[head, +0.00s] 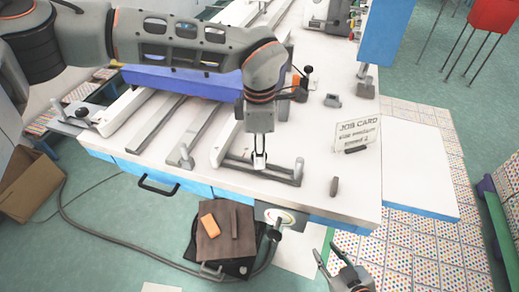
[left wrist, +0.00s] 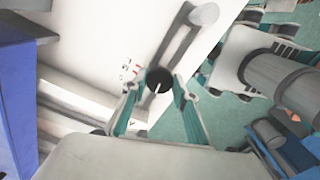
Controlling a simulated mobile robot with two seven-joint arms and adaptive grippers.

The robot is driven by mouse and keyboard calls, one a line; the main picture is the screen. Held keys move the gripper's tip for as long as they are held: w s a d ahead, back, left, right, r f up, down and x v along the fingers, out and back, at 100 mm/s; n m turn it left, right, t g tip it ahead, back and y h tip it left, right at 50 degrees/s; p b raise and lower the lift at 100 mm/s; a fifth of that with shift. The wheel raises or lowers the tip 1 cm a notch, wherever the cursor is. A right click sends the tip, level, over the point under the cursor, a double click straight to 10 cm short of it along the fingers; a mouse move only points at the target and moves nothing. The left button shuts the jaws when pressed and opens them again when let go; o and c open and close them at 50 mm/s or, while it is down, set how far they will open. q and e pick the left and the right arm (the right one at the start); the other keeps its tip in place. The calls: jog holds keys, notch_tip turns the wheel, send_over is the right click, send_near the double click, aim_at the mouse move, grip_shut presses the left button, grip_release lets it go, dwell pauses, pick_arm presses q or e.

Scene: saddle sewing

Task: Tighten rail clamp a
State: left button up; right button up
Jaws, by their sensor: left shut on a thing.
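My left gripper (head: 260,162) points down at the front of the white sewing table (head: 320,205). In the left wrist view its fingers (left wrist: 157,88) are closed around a round black knob (left wrist: 160,80) with a white pointer line. Small red and dark marks are printed on the white surface beside the knob. The fingers hide most of the knob in the head view. No label shows that it is rail clamp a. My right gripper (head: 327,256) is low at the bottom, off the table's front edge, with its fingers apart and empty.
Grey rails (head: 155,125) with upright end posts (head: 298,170) lie around my left gripper. A job card (head: 357,132) stands at the right. A small grey-brown peg (head: 334,187) stands near the front edge. Brown leather pieces (head: 228,238) lie below the table front.

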pick_arm(q)
jog(key=shift+r+m, duration=0.1)
jog(key=shift+m, duration=0.4)
jog(key=o, duration=1.1)
notch_tip(320, 180, up, 12)
jog(key=shift+f, duration=0.1)
dwell(0.4)
